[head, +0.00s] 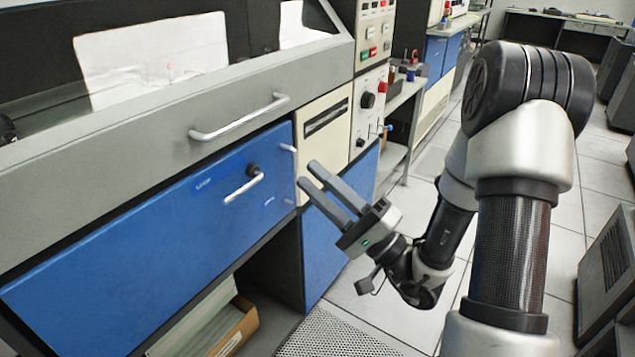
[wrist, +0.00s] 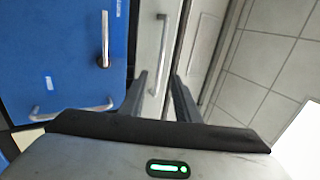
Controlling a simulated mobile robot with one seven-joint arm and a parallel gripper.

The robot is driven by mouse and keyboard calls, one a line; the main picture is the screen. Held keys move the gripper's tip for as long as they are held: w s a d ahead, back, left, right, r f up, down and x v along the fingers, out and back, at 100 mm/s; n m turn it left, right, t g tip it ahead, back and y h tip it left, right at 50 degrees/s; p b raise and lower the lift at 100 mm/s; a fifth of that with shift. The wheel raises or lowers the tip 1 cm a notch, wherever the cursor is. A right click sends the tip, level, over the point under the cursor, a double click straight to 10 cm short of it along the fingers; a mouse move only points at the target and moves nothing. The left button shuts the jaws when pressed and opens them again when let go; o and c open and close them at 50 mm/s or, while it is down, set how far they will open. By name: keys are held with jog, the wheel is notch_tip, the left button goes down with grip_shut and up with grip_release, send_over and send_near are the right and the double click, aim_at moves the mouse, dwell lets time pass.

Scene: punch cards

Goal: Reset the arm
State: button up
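My gripper (head: 308,174) is in the middle of the head view, in front of the machine's blue and cream panels. Its two grey fingers are parallel with a gap between them, and nothing is held. The fingers point up and to the left toward the panels. In the wrist view my gripper (wrist: 159,77) shows dark fingers apart, with a pale panel behind the gap. I cannot tell whether a fingertip touches the machine.
A blue panel (head: 150,250) with a handle (head: 244,187) is left of my gripper. A silver bar handle (head: 240,118) sits on the grey hood above. A cream control panel (head: 370,100) has knobs. Tiled floor (head: 575,250) is open at right, beside grey boxes (head: 608,265).

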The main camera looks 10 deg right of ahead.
jog(key=s+a+r+n+g, duration=0.2)
jog(key=s+a+n+g, duration=0.6)
jog(key=s+a+g, duration=0.55)
jog(key=s+d+f+n+g+h, duration=0.1)
jog(key=s+d+f+g+h, duration=0.2)
jog(key=s+d+f+h, duration=0.55)
jog(key=w+d+r+m+t+h, duration=0.1)
jog(key=w+d+r+t+h, duration=0.1)
jog(key=d+r+t+h, duration=0.3)
jog(key=w+d+r+t+h, duration=0.25)
jog(key=d+h, duration=0.25)
jog(key=d, duration=0.3)
notch_tip(320, 180, up, 27)
jog(key=p, duration=2.7)
jog(key=shift+r+g+p, duration=0.2)
jog(key=shift+g+p, duration=0.1)
jog(key=shift+p, duration=0.1)
